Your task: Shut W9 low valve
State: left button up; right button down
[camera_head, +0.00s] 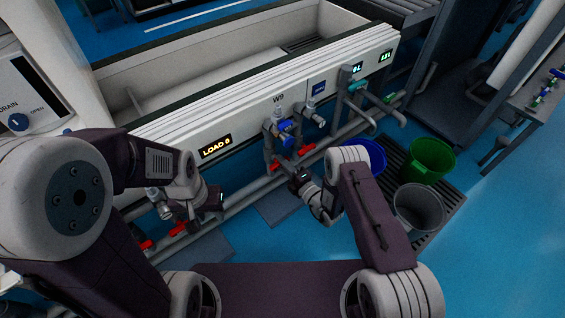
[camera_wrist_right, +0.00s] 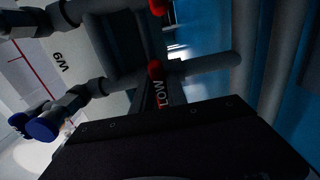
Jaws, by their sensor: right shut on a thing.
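The W9 station has a blue-handled valve (camera_head: 287,127) on its front, with two red valve handles below it, a left one (camera_head: 276,166) and a right one (camera_head: 306,150). In the right wrist view a red handle marked LOW (camera_wrist_right: 157,84) runs down into my right gripper (camera_wrist_right: 150,105). My right gripper (camera_head: 297,179) is at the pipes just below W9, shut on the LOW handle; its fingertips are mostly hidden. My left gripper (camera_head: 213,201) is by the lower left pipes, away from W9. Its fingers are too small and dark to read.
The white test tank (camera_head: 190,124) with a LOAD display stands behind the pipes. Blue (camera_head: 372,152), green (camera_head: 431,158) and grey (camera_head: 418,207) buckets stand on a floor grate at right. Other red handles (camera_head: 177,229) are near my left gripper. Blue floor is open at right.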

jog(key=shift+f, duration=0.1)
dwell(0.4)
jog(key=c, duration=1.3)
grip_release()
jog(key=shift+d, duration=0.1)
jog(key=p+v, duration=0.5)
jog(key=v, duration=0.4)
